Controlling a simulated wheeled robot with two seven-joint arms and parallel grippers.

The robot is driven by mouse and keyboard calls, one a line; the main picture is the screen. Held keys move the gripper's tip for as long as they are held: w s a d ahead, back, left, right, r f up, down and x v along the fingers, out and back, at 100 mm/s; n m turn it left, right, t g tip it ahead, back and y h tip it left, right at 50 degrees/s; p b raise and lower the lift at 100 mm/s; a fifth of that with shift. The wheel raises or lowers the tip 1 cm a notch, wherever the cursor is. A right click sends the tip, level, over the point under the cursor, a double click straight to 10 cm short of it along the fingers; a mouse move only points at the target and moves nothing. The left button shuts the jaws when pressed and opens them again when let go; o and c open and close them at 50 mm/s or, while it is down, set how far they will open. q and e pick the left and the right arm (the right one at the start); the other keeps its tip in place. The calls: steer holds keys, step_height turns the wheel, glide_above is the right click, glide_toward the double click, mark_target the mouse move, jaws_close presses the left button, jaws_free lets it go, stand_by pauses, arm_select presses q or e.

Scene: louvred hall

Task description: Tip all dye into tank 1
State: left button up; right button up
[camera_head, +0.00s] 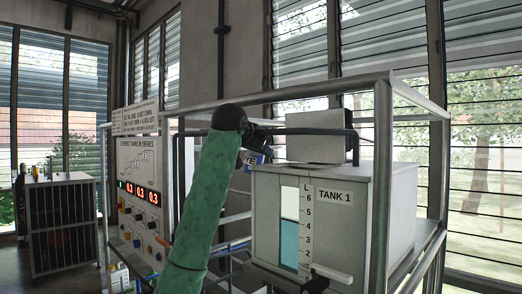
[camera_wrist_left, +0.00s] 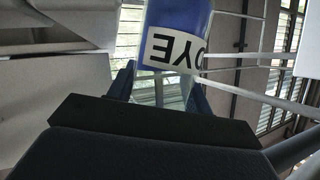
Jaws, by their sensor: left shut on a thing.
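Tank 1 (camera_head: 338,240) is a pale box on the right in the head view. Its sight window holds blue liquid (camera_head: 289,243) up to roughly mark 4 on the scale. My left gripper (camera_wrist_left: 160,88) is shut on the blue dye container (camera_wrist_left: 180,18), whose white DYE label appears upside down in the wrist view. In the head view the dye container (camera_head: 268,152) shows as a small blue and white piece beside the tank's upper left corner. My arm and wrist hide most of it, so its tilt and opening cannot be told. My right gripper is not in view.
A grey box (camera_head: 314,124) with a dark pipe is at the tank's top. Metal rails (camera_head: 382,185) frame the tank. A control panel (camera_head: 141,190) with red displays and knobs stands left. A dark slatted cabinet (camera_head: 62,225) is at far left.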

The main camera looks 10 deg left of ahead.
arm_select(q)
steer(key=shift+w+a+f+m+t+y, duration=0.15)
steer(key=shift+m+t+y, duration=0.35)
steer(key=shift+m, duration=0.6)
steer(key=shift+m+y, duration=0.3)
steer(key=shift+m, duration=0.3)
steer(key=d+r+m+t, duration=0.1)
steer(key=m, duration=0.1)
steer(key=s+d+m+y, duration=0.1)
steer(key=shift+r+m+t+y, duration=0.3)
steer(key=shift+r+m+t, duration=0.05)
steer(key=shift+m+t, duration=0.05)
steer(key=shift+d+m, duration=0.2)
steer(key=shift+m, duration=0.1)
steer(key=shift+r+m+t, duration=0.1)
steer(key=shift+m+t, duration=0.2)
steer(key=shift+s, duration=0.1)
steer(key=shift+d+r, duration=0.1)
steer(key=shift+d+r+m, duration=0.1)
steer(key=shift+r+m, duration=0.05)
steer(key=shift+m, duration=0.15)
